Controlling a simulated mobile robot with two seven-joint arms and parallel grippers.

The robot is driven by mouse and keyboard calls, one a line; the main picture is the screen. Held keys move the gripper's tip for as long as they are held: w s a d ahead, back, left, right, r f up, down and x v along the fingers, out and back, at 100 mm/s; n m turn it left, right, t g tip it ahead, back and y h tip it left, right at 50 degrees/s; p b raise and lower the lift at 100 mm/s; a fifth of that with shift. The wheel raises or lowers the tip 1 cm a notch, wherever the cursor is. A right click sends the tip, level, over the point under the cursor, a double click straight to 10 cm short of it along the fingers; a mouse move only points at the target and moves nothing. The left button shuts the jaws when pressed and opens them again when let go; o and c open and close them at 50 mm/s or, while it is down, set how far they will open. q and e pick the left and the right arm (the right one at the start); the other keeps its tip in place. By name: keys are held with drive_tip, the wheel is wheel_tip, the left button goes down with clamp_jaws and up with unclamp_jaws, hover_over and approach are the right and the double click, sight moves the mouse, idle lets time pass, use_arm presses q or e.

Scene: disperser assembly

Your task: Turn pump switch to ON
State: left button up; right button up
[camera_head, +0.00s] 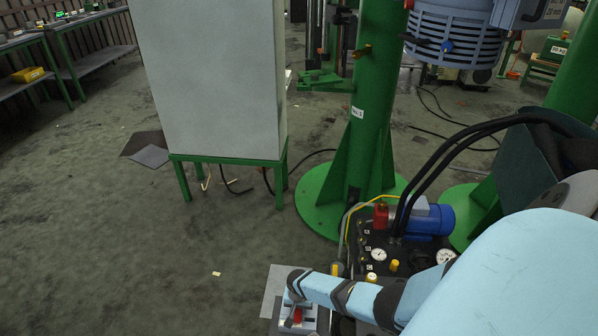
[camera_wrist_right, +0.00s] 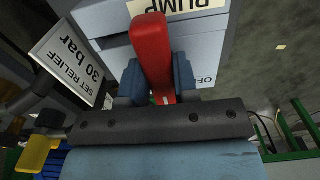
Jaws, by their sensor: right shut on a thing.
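The pump switch has a red lever (camera_wrist_right: 152,45) on a grey box (camera_wrist_right: 218,50) with a "PUMP" label (camera_wrist_right: 180,5) at the top of the right wrist view, upside down. Part of an "OFF" marking (camera_wrist_right: 206,80) shows to the right of the lever. My right gripper (camera_wrist_right: 158,78) has its two blue-grey fingers on either side of the lever and is shut on it. In the head view the right gripper (camera_head: 297,304) is at the bottom centre, with a little of the red lever showing. My left gripper is not in view.
A "SET RELIEF 30 bar" sign (camera_wrist_right: 72,62) stands left of the box. The pump unit has gauges (camera_head: 378,254), a yellow knob (camera_head: 394,265) and a blue motor (camera_head: 430,218) close to my right arm. A green column (camera_head: 372,120) rises behind; floor to the left is open.

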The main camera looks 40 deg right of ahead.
drive_tip(key=o, duration=0.9)
wheel_tip(320, 180, up, 4)
drive_tip(key=p, duration=0.3)
drive_tip(key=shift+r, duration=0.25)
use_arm(q)
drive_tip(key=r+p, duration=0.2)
drive_tip(key=p, duration=0.1)
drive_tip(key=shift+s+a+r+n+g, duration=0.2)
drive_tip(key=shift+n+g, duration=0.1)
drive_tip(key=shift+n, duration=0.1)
use_arm(e)
wheel_tip(320, 180, up, 9)
drive_tip(key=shift+r, duration=0.15)
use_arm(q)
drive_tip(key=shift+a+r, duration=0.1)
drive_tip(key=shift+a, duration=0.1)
use_arm(e)
drive_tip(key=shift+w, duration=0.1)
